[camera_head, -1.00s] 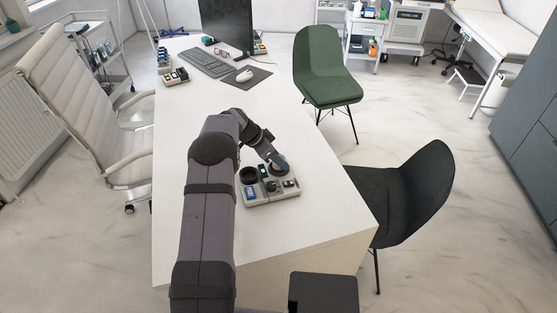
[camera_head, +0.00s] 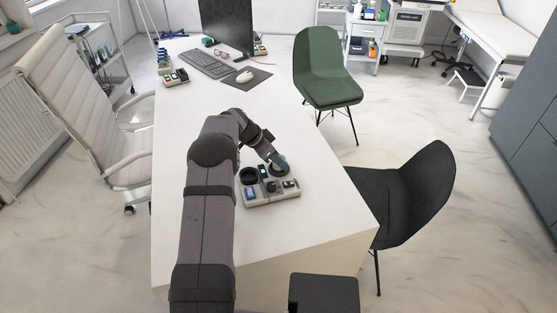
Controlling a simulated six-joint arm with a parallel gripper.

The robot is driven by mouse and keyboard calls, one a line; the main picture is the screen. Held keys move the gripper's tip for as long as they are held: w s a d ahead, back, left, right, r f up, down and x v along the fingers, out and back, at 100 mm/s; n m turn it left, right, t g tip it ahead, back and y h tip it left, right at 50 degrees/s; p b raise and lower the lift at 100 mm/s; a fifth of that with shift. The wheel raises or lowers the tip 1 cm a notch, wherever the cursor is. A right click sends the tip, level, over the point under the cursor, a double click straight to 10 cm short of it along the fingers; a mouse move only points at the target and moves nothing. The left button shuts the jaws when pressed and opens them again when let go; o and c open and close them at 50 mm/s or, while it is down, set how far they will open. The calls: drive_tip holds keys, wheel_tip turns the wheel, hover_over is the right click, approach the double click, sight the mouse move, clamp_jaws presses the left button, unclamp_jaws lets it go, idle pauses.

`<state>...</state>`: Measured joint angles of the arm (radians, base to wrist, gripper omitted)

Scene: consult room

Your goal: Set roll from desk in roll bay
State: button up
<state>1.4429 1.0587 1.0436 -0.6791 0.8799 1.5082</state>
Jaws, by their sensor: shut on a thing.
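A light grey tray (camera_head: 285,197) with several small compartments stands on the white desk near its right front edge. My gripper (camera_head: 274,162) points down at the tray's back right part. It is shut on the roll (camera_head: 281,171), a dark, round thing right under its fingertips. The roll is at the tray's back right; whether it rests fully in the bay there is too small to tell. A black ring-shaped holder (camera_head: 249,175) is at the tray's back left. Small dark and blue items sit in the tray's front part. The fingertips partly hide the roll.
The white desk (camera_head: 310,215) is clear around the tray. A keyboard (camera_head: 207,64), a mouse (camera_head: 244,76) and a monitor (camera_head: 229,25) are at the back. Another small tray (camera_head: 175,78) is at the far left. A black chair (camera_head: 405,195) stands close to the desk's right edge.

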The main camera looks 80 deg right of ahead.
drive_tip(key=shift+a+f+b, duration=0.3)
drive_tip(key=shift+f+b, duration=0.1)
drive_tip(key=shift+f, duration=0.2)
drive_tip(key=o, duration=1.1)
drive_tip(key=shift+d+f, duration=0.1)
drive_tip(key=shift+s, duration=0.1)
drive_tip(key=shift+o, duration=0.6)
drive_tip(key=shift+r, duration=0.2)
drive_tip(key=shift+d+r+p, duration=0.15)
drive_tip(key=shift+r+p, duration=0.55)
drive_tip(key=shift+r, duration=1.35)
drive_tip(key=shift+r+p, duration=0.55)
drive_tip(key=shift+r, duration=1.05)
